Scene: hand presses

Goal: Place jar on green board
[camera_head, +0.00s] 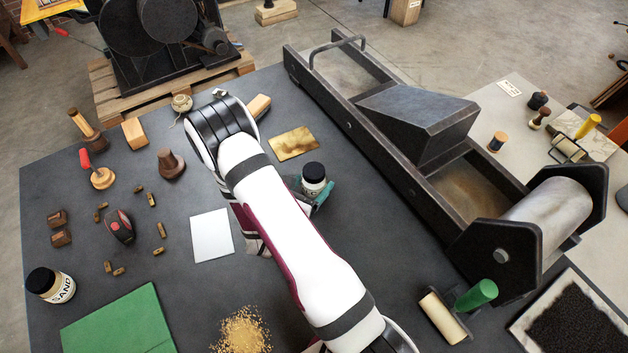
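A jar with a black lid and pale label (314,180) stands right of my white arm, near the table's middle. My gripper (314,194), with teal fingers, is right at this jar; the arm hides part of it. I cannot tell whether the fingers grip the jar or only flank it. A second black-lidded jar, labelled SAND (52,286), stands at the left edge of the table. The green board (118,325) lies flat at the front left, with nothing on it in view.
A long black press (410,130) with a roller fills the right side. A white sheet (212,235), a pile of yellow grains (243,330) and a green-handled roller (445,315) lie nearby. Stamps and small wooden blocks (151,200) are scattered at left.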

